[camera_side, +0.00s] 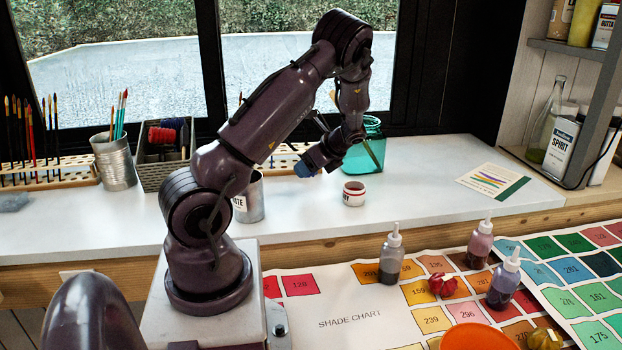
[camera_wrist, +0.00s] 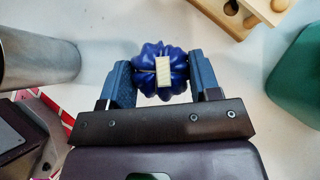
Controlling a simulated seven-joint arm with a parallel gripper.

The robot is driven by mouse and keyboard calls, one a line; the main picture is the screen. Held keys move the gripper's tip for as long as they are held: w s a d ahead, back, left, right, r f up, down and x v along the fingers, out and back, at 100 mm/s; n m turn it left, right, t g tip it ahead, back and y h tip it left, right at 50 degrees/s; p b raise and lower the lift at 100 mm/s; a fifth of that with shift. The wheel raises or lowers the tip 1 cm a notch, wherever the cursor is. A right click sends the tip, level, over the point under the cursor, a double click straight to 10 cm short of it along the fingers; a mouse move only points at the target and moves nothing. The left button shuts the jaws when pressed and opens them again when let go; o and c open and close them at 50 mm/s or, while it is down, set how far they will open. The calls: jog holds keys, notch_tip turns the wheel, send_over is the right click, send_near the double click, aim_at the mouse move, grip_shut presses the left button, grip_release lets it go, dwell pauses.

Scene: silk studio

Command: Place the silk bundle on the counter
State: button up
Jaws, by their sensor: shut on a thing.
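A dark blue silk bundle (camera_wrist: 160,71) with a pale band across its middle sits between the two blue fingers of my gripper (camera_wrist: 163,85) in the wrist view. Both fingers touch its sides, so my gripper is shut on it. In the side view my gripper (camera_side: 306,167) is over the white counter (camera_side: 420,189), in front of the teal jar. The bundle is hard to tell from the blue fingers there. The gap between bundle and counter is hard to judge.
A metal can (camera_side: 249,197) stands left of my gripper, and a small white pot (camera_side: 354,193) stands to its right. The teal jar (camera_side: 365,150) is behind. A colour card (camera_side: 492,184) lies farther right. A red bundle (camera_side: 443,285) and bottles stand on the shade chart (camera_side: 350,322).

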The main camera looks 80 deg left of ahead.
jog(key=shift+w+a+f, duration=0.25)
jog(key=shift+a+f, duration=0.15)
jog(key=shift+f, duration=0.15)
jog(key=shift+a+f, duration=0.1)
jog(key=shift+f, duration=1.55)
jog(key=shift+f, duration=0.2)
jog(key=o, duration=0.9)
jog(key=shift+r, duration=0.1)
